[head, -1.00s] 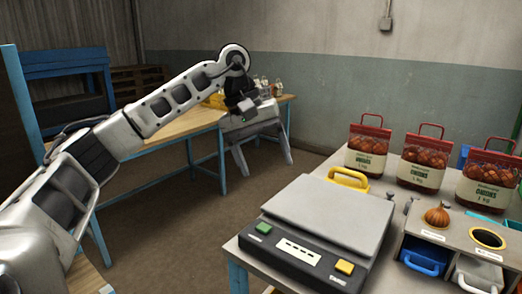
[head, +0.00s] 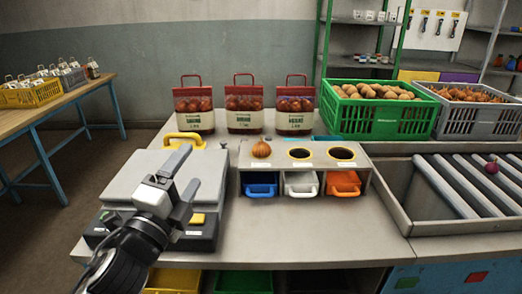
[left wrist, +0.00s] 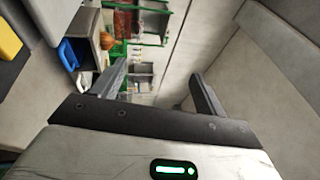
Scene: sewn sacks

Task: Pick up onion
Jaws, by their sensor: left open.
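A brown onion (head: 261,149) sits in the left one of three round openings on top of the grey sorting box (head: 330,178). It also shows small in the left wrist view (left wrist: 107,42), near the upper left. My left gripper (head: 192,165) is open and empty above the scale, to the left of the onion and apart from it. In the left wrist view my left gripper's two fingers (left wrist: 160,80) stand wide apart with nothing between them. My right gripper is not in view.
The scale (head: 150,175) lies under my left gripper. Several red-topped onion sacks (head: 244,105) stand behind the box. A green potato crate (head: 377,115) and a grey onion crate (head: 470,118) are at the back right. A red onion (head: 492,167) lies on the rollers.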

